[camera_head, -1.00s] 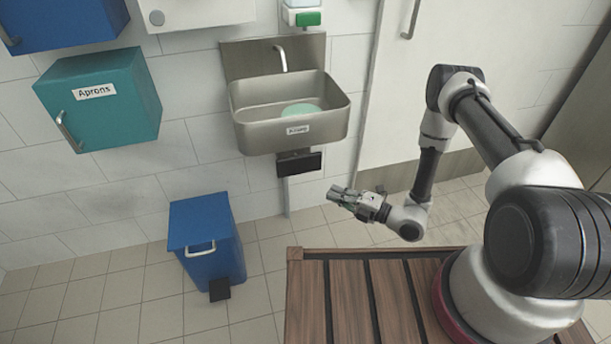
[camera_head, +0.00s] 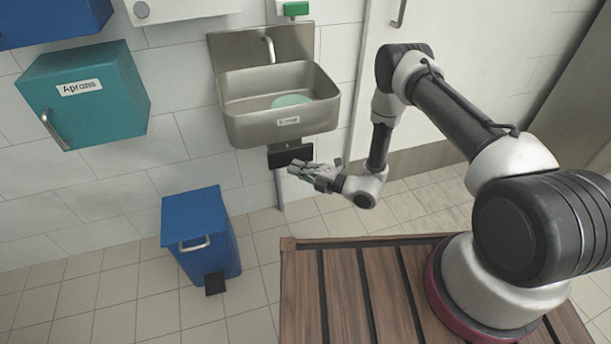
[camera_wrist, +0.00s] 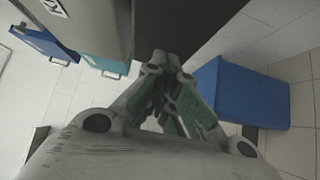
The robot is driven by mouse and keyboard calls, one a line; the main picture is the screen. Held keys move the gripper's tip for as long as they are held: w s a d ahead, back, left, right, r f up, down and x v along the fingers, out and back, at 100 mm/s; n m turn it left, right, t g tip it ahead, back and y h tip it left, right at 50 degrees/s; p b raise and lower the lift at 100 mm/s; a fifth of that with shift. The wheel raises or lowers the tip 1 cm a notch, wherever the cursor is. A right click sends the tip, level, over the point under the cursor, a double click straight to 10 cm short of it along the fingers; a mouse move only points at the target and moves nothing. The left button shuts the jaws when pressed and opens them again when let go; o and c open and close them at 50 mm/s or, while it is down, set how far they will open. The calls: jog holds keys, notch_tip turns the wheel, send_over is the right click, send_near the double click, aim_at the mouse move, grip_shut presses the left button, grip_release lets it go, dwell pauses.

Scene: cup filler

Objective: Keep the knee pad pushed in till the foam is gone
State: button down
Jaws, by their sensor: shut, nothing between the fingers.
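The steel sink (camera_head: 232,128) hangs on the tiled wall, with pale green foam (camera_head: 291,100) in its basin. The black knee pad (camera_head: 288,154) is below the sink front. In the wrist view the dark pad (camera_wrist: 190,22) fills the top middle, just beyond the fingertips. My gripper (camera_head: 299,168) is at the pad's lower right in the head view, and it also shows in the wrist view (camera_wrist: 163,60). Its fingers are together and empty. I cannot tell whether the fingertips touch the pad or whether it is pushed in.
A blue pedal bin (camera_head: 204,233) stands on the floor, left of and below the pad; it also shows at the right of the wrist view (camera_wrist: 240,95). A teal Aprons cabinet (camera_head: 85,100) is on the wall at left. A slatted wooden platform (camera_head: 340,290) is in front.

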aim_at(294, 157)
jog(key=shift+w+a, duration=0.15)
jog(key=shift+w, duration=0.35)
jog(key=w, duration=0.1)
jog(key=w+a, duration=0.1)
jog(key=w, duration=0.1)
jog(key=shift+w, duration=0.25)
jog(key=shift+w+r, duration=0.2)
jog(key=shift+w, duration=0.05)
dwell(1.4)
jog(key=shift+d, duration=0.1)
